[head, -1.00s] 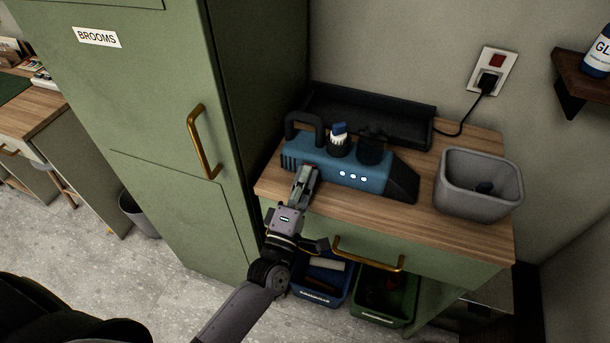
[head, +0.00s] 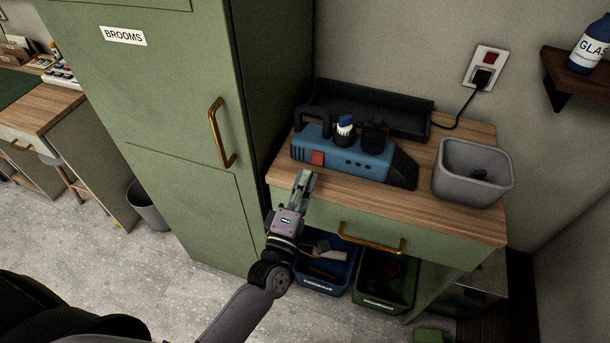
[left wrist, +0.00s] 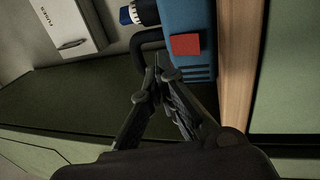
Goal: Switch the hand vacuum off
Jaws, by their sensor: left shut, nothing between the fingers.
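The hand vacuum (head: 345,157) is blue with a black handle and a dark sloping nose. It lies on the wooden top of the cabinet. A red switch (head: 317,158) shows on its near side, at the left end. The row of small round lights on that side is dark. My left gripper (head: 305,175) is shut and empty, just in front of the vacuum and a little below the switch, apart from it. In the left wrist view the shut fingertips (left wrist: 156,73) appear left of the red switch (left wrist: 185,44). My right gripper is not in view.
A grey bin (head: 473,171) stands right of the vacuum, and a black tray (head: 400,122) lies behind it. A cord runs to the wall socket (head: 484,68). A tall green cupboard (head: 180,90) stands at the left. Blue and green crates sit below the drawer handle (head: 372,244).

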